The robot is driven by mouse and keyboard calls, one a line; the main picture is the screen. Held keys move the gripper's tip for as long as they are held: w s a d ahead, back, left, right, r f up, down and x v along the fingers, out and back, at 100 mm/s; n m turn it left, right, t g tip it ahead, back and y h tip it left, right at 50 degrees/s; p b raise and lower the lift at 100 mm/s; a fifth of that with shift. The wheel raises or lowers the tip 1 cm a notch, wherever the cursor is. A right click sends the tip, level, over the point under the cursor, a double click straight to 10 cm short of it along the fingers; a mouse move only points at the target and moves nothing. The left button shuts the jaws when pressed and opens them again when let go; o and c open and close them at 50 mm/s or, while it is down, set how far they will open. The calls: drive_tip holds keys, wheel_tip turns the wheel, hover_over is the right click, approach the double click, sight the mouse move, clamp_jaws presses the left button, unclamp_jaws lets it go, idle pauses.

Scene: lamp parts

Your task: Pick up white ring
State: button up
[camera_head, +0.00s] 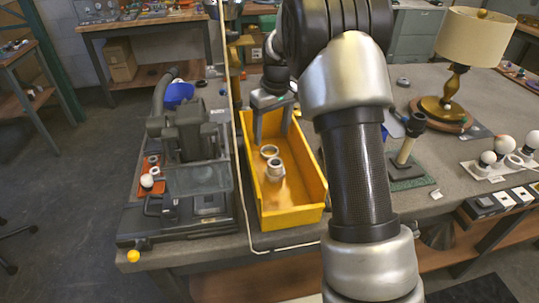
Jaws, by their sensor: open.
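A yellow bin (307,201) stands on the grey workbench. Inside it lie a flat whitish ring (263,152) and, just in front, a taller whitish ring-shaped or socket-like part (275,175). I cannot tell for certain which one is the white ring of the task. My gripper (273,134) points down into the far end of the bin. Its two grey fingers are apart with nothing visible between them. The fingertips are behind the flat ring and do not appear to touch it.
My arm covers the middle right. A dark machine (195,145) stands left of the bin. A table lamp (450,85), a post on a green base (404,160) and white bulbs (533,139) are at right. The bin walls bound the space around the rings.

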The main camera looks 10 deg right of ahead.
sight(269, 154)
drive_tip(key=shift+w+a+f+b, duration=0.1)
drive_tip(key=shift+w+f+b, duration=0.15)
drive_tip(key=shift+f, duration=1.35)
drive_tip(key=shift+w+a+f+b, duration=0.1)
drive_tip(key=shift+f+b, duration=0.1)
drive_tip(key=shift+f, duration=1.35)
drive_tip(key=c, duration=1.1)
